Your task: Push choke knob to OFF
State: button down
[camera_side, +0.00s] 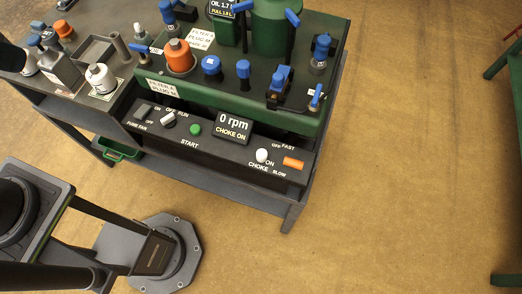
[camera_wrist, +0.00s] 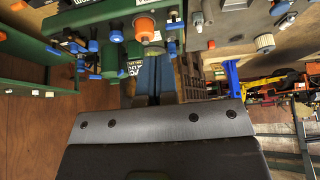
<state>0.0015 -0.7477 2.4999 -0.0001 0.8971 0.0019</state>
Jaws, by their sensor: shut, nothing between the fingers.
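The choke knob (camera_side: 262,155) is a white round knob at the right part of the black control panel (camera_side: 222,146) in the side view. OFF is printed above and right of it, ON beside it and CHOKE below it. The panel display (camera_side: 233,125) reads "0 rpm" and "CHOKE ON". My gripper (camera_wrist: 154,62) shows in the wrist view with its fingers together and empty. Its fingertips are not seen in the side view, where only parts of my arm show at lower left. I cannot make out the choke knob in the wrist view.
Left of the knob are a green START button (camera_side: 195,130) and a RUN switch (camera_side: 168,118). An orange slider (camera_side: 293,163) marked FAST and SLOW sits close to its right. Above, the green bench (camera_side: 215,92) carries an orange cap (camera_side: 179,56) and blue valves. The floor in front is clear.

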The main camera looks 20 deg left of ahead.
aim_at(258, 151)
jog(key=w+d+f+m+h, duration=0.2)
jog(key=w+d+f+m, duration=0.3)
jog(key=d, duration=0.3)
jog(key=w+d+f+m+h, duration=0.1)
jog(key=w+d+f+m, duration=0.2)
jog(key=d+f+m, duration=0.3)
jog(key=s+d+f+m+h, duration=0.1)
jog(key=s+d+f+m, duration=0.25)
jog(key=d+f, duration=0.35)
jog(key=s+d+f+m+h, duration=0.1)
jog(key=s+d+f+m, duration=0.25)
jog(key=d+f, duration=0.4)
jog(key=shift+m+g, duration=0.3)
jog(key=w+d+f, duration=0.1)
jog(key=w+f, duration=0.1)
jog(key=w+d+f, duration=0.1)
jog(key=w+f, duration=0.2)
jog(key=w+d+f, duration=0.2)
jog(key=f, duration=0.1)
jog(key=shift+w+f, duration=0.1)
jog(key=shift+w, duration=0.1)
jog(key=shift+w+d, duration=0.15)
jog(key=shift+w, duration=0.5)
jog(key=shift+w, duration=0.1)
jog(key=shift+w, duration=1.9)
